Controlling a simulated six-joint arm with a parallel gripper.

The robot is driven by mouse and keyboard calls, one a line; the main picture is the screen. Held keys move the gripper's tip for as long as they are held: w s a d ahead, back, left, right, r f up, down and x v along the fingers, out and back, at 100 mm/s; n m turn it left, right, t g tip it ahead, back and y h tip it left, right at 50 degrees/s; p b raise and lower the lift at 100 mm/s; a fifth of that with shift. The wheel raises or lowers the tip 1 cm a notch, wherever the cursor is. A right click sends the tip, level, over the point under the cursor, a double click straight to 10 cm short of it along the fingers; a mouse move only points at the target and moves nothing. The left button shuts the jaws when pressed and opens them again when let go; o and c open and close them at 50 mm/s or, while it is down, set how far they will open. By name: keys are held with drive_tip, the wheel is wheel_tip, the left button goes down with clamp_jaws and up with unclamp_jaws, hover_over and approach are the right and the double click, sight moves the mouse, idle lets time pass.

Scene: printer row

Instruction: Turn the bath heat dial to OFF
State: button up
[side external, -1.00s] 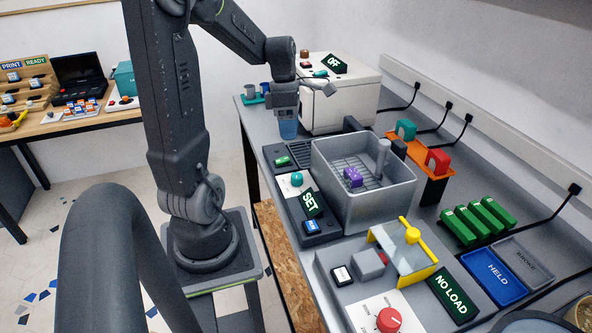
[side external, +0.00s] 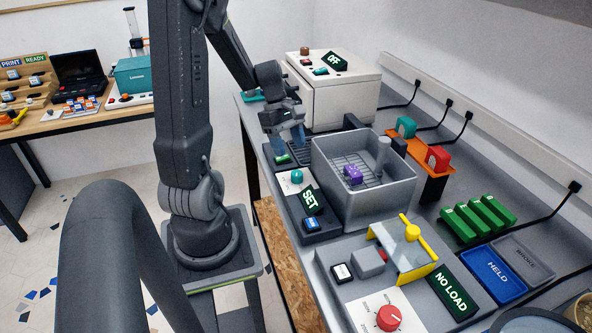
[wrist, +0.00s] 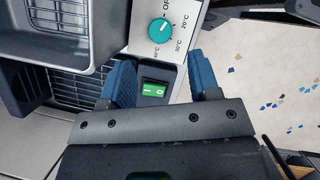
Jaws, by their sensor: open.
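The bath heat dial (side external: 296,176) is a teal round knob on a white plate beside the grey bath (side external: 362,205). In the wrist view the dial (wrist: 161,30) has OFF and several °C marks around it; I cannot tell surely which mark its pointer faces. My gripper (side external: 287,142) is open and empty, with its blue fingertips spread apart. In the wrist view the fingertips (wrist: 161,78) stand either side of a green rocker switch (wrist: 154,89), short of the dial and not touching it. The SET display (side external: 311,201) is lit below the dial.
A purple part (side external: 353,175) sits in the bath. A white box with an OFF display (side external: 337,62) stands behind. A yellow-handled fixture (side external: 410,248) and a red dial (side external: 389,318) are in front. The space directly above the teal dial looks clear.

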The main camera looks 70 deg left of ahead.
sight(297, 173)
drive_tip(key=x, duration=0.7)
drive_tip(key=shift+d+f, duration=0.1)
drive_tip(key=shift+f, duration=0.15)
drive_tip(key=shift+c, duration=0.2)
drive_tip(key=c, duration=0.9)
drive_tip(key=shift+o, duration=0.2)
drive_tip(key=n, duration=0.2)
drive_tip(key=n+t+y, duration=0.1)
drive_tip(key=n, duration=0.1)
drive_tip(key=shift+n+t, duration=0.3)
drive_tip(key=shift+n, duration=0.1)
drive_tip(key=o, duration=0.9)
drive_tip(key=v, duration=0.7)
drive_tip(key=shift+r, duration=0.3)
